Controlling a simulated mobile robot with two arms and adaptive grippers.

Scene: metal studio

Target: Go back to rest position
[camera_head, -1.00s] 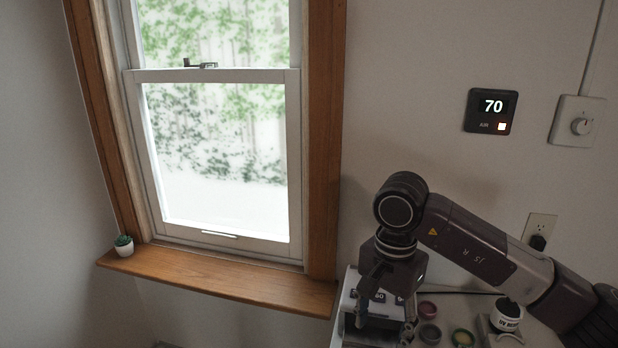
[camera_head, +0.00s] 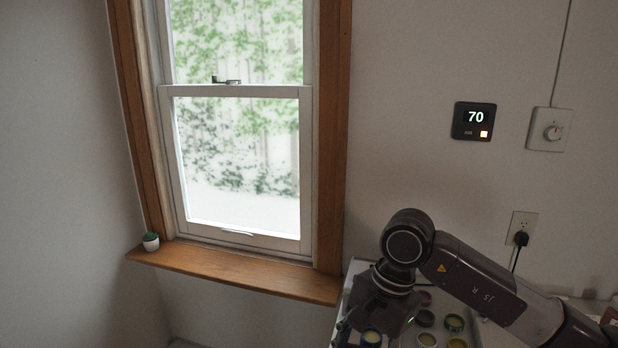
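My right arm comes in from the right, with its wrist bent downward over the left part of a light worktop (camera_head: 357,268). My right gripper (camera_head: 362,334) hangs low at the bottom edge, in front of small round jars. Its fingers are dark and partly cut off, so I cannot tell whether they are apart or hold anything. My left gripper is not in view.
Several small round jars (camera_head: 425,318) stand on the worktop beside the gripper. A thermostat (camera_head: 474,121), dial (camera_head: 550,130) and outlet (camera_head: 521,228) are on the wall.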

